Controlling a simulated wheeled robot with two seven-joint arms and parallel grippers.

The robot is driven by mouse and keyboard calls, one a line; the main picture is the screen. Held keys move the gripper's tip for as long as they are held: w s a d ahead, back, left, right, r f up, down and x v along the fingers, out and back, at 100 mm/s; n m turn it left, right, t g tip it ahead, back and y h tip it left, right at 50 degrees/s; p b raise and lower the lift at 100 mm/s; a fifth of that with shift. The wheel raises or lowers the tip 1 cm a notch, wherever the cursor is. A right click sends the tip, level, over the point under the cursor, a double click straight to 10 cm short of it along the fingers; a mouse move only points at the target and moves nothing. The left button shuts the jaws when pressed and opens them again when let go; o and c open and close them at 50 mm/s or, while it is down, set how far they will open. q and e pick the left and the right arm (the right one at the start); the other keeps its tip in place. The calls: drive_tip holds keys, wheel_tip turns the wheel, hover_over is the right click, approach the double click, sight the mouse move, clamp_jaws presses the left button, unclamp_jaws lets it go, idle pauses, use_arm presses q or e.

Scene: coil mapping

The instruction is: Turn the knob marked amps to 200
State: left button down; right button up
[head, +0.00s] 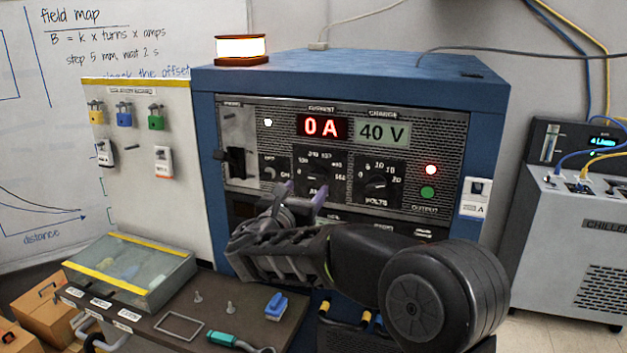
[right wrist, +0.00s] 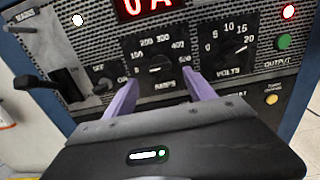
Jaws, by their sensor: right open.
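The amps knob (head: 316,178) is a dark dial on the blue power supply (head: 350,75), with numbers around it. It also shows in the right wrist view (right wrist: 156,69), above the word AMPS; its exact setting is too small to read. The red display (head: 322,127) reads 0 A. My right gripper (head: 303,191) is open, its two purple fingers pointing at the panel, one at each side of the knob's lower part; they also show in the right wrist view (right wrist: 163,82). I cannot tell whether they touch it. My left gripper is not in view.
The volts knob (head: 377,185) is close on the right, under a 40 V display (head: 382,132). A small off/on switch (head: 269,170) and a black lever (head: 234,162) are on the left. Red (head: 431,169) and green (head: 427,192) lights are at the right. A bench (head: 155,318) holds a covered box.

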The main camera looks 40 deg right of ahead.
sight(316, 178)
drive_tip(key=p+x, duration=0.1)
drive_tip(key=x, duration=0.5)
drive_tip(key=shift+d, duration=0.15)
drive_tip(key=shift+c, duration=0.2)
drive_tip(key=c, duration=1.3)
